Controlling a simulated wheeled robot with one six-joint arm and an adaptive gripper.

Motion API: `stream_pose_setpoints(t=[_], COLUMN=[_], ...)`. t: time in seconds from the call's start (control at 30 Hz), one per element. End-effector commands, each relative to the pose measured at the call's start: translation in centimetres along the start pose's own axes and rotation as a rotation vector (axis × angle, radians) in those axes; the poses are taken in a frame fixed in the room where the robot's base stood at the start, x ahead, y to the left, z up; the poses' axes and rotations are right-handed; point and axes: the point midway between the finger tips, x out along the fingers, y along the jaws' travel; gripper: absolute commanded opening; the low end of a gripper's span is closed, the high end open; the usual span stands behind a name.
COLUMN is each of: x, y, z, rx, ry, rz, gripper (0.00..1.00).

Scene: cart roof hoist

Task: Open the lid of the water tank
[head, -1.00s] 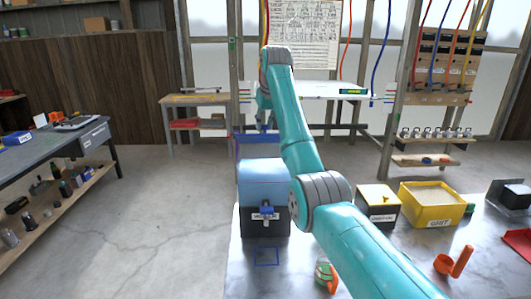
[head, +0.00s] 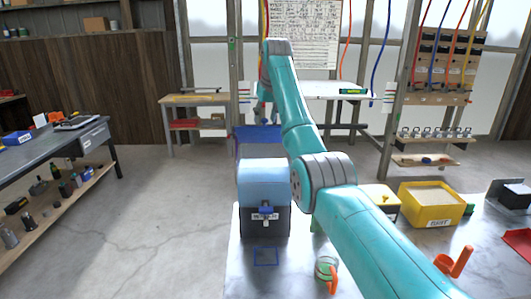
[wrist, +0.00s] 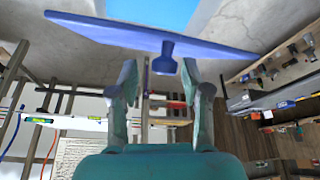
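My gripper (head: 262,117) is just above this lid, partly hidden by my arm. In the wrist view my gripper (wrist: 161,66) is open, one finger on each side of a blue knob (wrist: 165,62) on the lid (wrist: 150,33). Gaps show beside the knob. The lid's hinge is hidden.
A yellow bin (head: 430,205) and an orange-handled scoop (head: 454,262) are on the table to the right. A green and orange item (head: 326,272) lies near the front. A workbench (head: 60,145) stands left, with clear floor (head: 165,200) between.

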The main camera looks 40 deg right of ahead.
Motion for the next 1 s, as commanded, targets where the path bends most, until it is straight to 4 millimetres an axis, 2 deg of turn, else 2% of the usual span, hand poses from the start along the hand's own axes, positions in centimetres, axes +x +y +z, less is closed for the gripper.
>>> stream_pose_setpoints(t=[0.33, 1.0], x=[-0.3, -5.5], y=[-0.1, -0.2], z=[-0.1, -2.3], rx=[-0.001, -0.002], ry=[0.001, 0.001], rz=[-0.002, -0.002], gripper=[0.48, 0.48])
